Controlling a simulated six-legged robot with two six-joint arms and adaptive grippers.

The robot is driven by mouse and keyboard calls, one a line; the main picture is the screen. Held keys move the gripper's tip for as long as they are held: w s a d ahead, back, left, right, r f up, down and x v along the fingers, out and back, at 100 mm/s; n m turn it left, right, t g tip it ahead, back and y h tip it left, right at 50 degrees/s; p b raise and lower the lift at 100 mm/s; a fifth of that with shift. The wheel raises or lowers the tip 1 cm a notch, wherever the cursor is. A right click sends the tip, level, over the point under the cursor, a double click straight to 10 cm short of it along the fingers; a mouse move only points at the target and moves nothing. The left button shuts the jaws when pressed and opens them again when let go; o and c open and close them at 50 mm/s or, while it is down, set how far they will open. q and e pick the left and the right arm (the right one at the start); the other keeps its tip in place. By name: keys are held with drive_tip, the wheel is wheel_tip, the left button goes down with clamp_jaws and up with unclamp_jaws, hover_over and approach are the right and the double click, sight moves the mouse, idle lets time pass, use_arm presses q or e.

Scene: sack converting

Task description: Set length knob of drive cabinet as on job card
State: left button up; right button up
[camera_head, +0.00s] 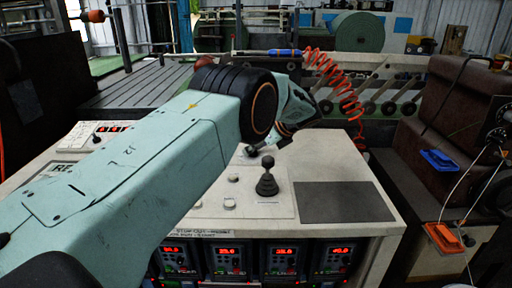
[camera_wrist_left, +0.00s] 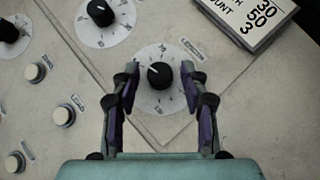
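In the left wrist view a black knob (camera_wrist_left: 160,75) with a white pointer line sits on a round white dial (camera_wrist_left: 160,104) on the pale panel. In the head view the left gripper (camera_head: 268,148) is over the cabinet top (camera_head: 330,170), partly hidden by my arm.
Two more knobs, one at the top (camera_wrist_left: 100,12) and one at the left edge (camera_wrist_left: 8,30), and several push buttons (camera_wrist_left: 63,115) are near. A black joystick (camera_head: 266,182) stands in front of the gripper. A dark flat pad (camera_head: 343,202) lies right of it.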

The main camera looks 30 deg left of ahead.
idle(0.3)
use_arm(q)
drive_tip(key=v, duration=1.2)
drive_tip(key=shift+s, duration=0.1)
